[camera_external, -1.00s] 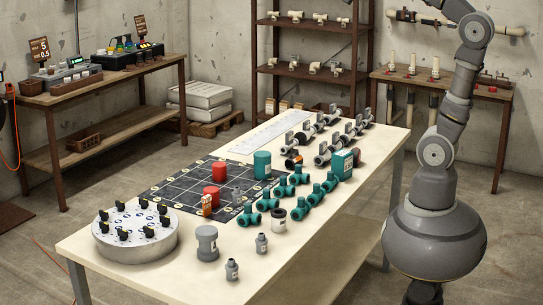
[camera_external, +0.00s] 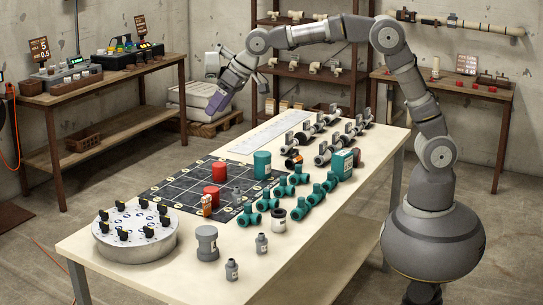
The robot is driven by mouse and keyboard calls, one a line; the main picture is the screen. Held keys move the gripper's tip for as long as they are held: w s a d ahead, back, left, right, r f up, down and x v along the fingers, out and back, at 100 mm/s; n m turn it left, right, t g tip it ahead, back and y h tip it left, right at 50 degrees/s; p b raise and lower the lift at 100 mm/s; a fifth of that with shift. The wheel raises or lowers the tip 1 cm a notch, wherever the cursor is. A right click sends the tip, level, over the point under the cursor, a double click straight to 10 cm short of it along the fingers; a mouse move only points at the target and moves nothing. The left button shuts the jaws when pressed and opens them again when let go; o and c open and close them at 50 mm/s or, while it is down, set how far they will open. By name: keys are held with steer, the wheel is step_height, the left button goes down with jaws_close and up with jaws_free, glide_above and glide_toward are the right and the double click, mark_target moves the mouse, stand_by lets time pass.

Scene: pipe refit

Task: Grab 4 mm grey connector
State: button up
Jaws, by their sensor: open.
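Several grey connectors stand upright at the near end of the table. The large one (camera_external: 206,243) is next to the round white disc. Two small ones (camera_external: 261,243) stand to its right, the second small one (camera_external: 231,269) nearer the front edge. Their labels are too small to read, so I cannot tell which is 4 mm. Another small grey piece (camera_external: 238,197) is on the dark grid mat.
Teal fittings (camera_external: 268,205) and a dark-holed white ring (camera_external: 278,219) stand close behind the small connectors. Red and teal cylinders (camera_external: 262,165) stand on the grid mat (camera_external: 170,187). The round disc (camera_external: 137,240) bears several black clips. The front right tabletop is clear.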

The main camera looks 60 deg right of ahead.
steer(key=s+a+f+n+g+h, duration=0.1)
steer(key=s+a+f+g, duration=0.15)
steer(key=a+f, duration=0.5)
steer(key=s+a+f+g, duration=0.1)
steer(key=s+a+f, duration=0.3)
steer(key=f, duration=0.7)
steer(key=g+h, duration=0.2)
glide_above(231, 260)
steer(key=shift+n, duration=0.4)
steer(key=f, duration=1.1)
steer(key=shift+w+d+f, duration=0.15)
steer(key=shift+d+f, duration=0.1)
steer(key=shift+d, duration=0.05)
steer(key=f+b, duration=0.1)
steer(key=f, duration=0.2)
steer(key=f+b, duration=0.1)
steer(key=f, duration=0.1)
steer(key=f+b, duration=0.2)
steer(key=f, duration=0.1)
steer(key=shift+s+a+f, duration=0.2)
steer(key=shift+a+f, duration=0.1)
steer(key=shift+r, duration=0.15)
steer(key=shift+c, duration=0.2)
steer(key=c, duration=1.1)
